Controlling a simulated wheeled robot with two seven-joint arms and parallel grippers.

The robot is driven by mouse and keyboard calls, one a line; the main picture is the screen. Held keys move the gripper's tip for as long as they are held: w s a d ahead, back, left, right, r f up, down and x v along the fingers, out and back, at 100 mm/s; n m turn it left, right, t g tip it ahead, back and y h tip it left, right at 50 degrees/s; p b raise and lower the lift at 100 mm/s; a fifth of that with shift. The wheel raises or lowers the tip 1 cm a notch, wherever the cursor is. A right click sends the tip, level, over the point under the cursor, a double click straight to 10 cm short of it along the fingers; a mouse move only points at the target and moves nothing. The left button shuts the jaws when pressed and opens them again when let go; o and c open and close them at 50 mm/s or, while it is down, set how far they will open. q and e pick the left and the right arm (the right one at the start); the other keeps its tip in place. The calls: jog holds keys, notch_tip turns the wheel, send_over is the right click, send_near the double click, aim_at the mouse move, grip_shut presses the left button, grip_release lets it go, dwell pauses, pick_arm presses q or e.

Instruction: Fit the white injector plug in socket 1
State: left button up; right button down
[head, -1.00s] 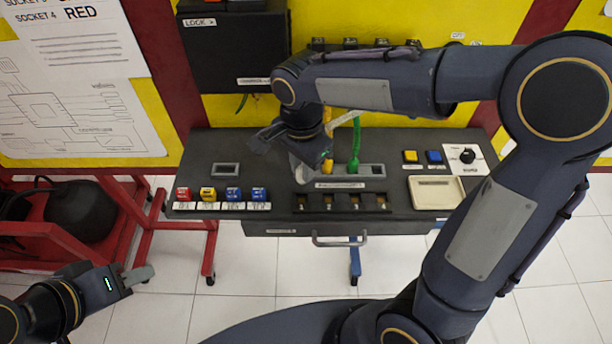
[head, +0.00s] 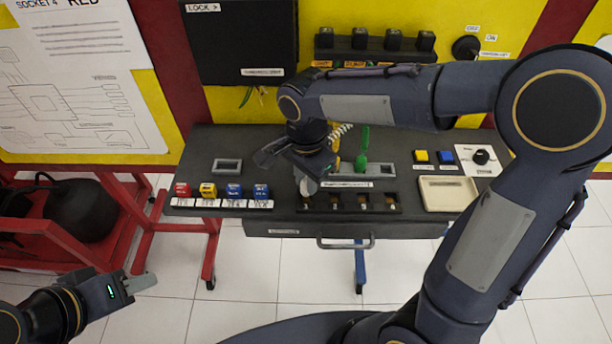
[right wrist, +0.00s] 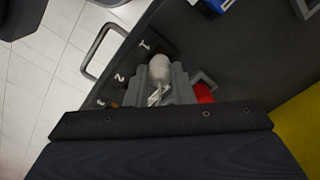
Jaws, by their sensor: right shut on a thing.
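My right gripper (head: 308,187) is shut on the white injector plug (right wrist: 160,68), whose rounded end shows between the grey fingers in the right wrist view. In the head view the plug is mostly hidden by the gripper. The gripper is low at the left end of the socket row (head: 350,207), near socket 1, whose number label (right wrist: 145,46) is beside the plug. I cannot tell whether the plug touches the socket; its opening is hidden. My left gripper (head: 138,284) is away from the bench at lower left; its jaw opening is unclear.
Red, yellow and blue blocks (head: 233,191) line the left front edge. A shallow cream tray (head: 447,193) and a knob panel (head: 483,159) are at right.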

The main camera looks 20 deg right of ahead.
jog(key=shift+f+b, duration=0.7)
jog(key=shift+f, duration=0.2)
dwell(0.8)
jog(key=c, duration=1.5)
grip_release()
jog(key=shift+r, duration=0.1)
jog(key=shift+r+p, duration=2.25)
jog(key=shift+r, duration=0.45)
jog(key=shift+r, duration=0.1)
jog(key=shift+r+p, duration=0.25)
jog(key=shift+p, duration=0.05)
jog(key=o, duration=0.6)
